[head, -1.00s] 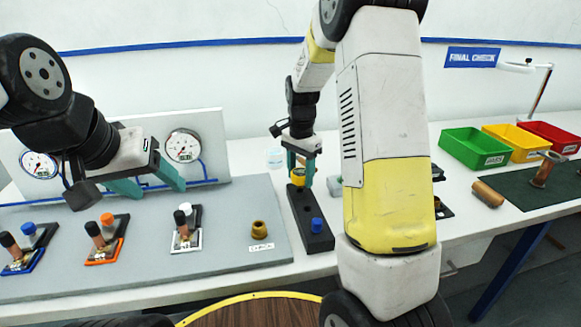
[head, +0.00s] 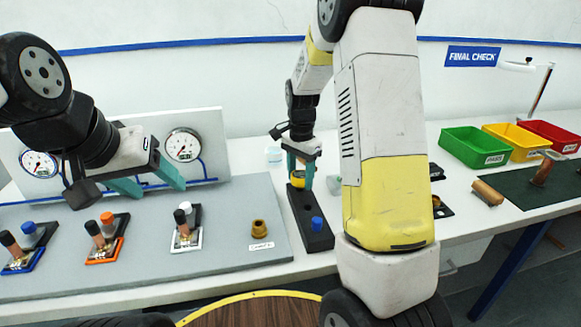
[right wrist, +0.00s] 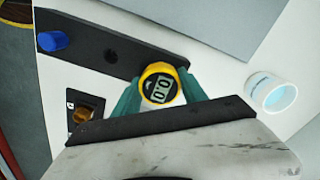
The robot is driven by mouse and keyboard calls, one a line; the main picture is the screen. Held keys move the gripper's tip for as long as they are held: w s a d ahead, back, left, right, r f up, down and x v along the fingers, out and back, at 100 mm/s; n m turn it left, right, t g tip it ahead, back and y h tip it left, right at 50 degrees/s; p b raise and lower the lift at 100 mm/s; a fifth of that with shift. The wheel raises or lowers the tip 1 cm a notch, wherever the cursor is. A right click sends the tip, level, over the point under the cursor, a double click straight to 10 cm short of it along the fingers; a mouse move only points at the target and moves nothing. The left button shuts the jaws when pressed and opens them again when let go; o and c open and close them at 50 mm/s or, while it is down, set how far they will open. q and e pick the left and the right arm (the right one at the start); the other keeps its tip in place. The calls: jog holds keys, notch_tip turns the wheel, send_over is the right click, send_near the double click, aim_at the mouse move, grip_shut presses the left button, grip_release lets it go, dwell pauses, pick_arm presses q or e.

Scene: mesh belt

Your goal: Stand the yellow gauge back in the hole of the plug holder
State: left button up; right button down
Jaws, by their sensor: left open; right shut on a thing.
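The yellow gauge (right wrist: 161,84), a round body with a digital display, is between the teal fingers of my right gripper (right wrist: 160,96), which is shut on it. In the head view the gauge (head: 298,179) and my right gripper (head: 302,172) are at the far end of the plug holder (head: 310,236). The holder is a long black block with a blue plug (head: 317,224) at its near end. In the right wrist view the holder (right wrist: 85,40) shows a small dark hole. The gauge's lower end is hidden, so I cannot tell whether it is in a hole. My left gripper (head: 158,187) is open and empty above the grey board.
The grey board (head: 215,250) at left carries several small valve fixtures and a brass fitting (head: 258,228). A white cup (right wrist: 278,95) stands close to the right gripper. A brass part on a black plate (right wrist: 86,110) lies nearby. Green, yellow and red bins stand at far right.

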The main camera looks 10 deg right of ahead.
aim_at(300, 174)
jog(key=shift+f, duration=1)
jog(key=c, duration=0.6)
grip_release()
jog(key=shift+o, duration=0.2)
jog(key=shift+r, duration=0.15)
notch_tip(300, 174, up, 7)
jog(key=shift+r, duration=0.3)
jog(key=shift+s+r, duration=0.1)
jog(key=shift+r, duration=0.1)
jog(key=s+a+r+n+t+y, duration=0.1)
jog(key=s+r+n+t, duration=0.2)
jog(key=s, duration=0.9)
jog(key=s+a+r+n+t+y, duration=0.1)
jog(key=s+r+n+t, duration=0.2)
jog(key=s+r+n, duration=0.5)
jog(key=s+r, duration=0.1)
jog(key=s, duration=0.3)
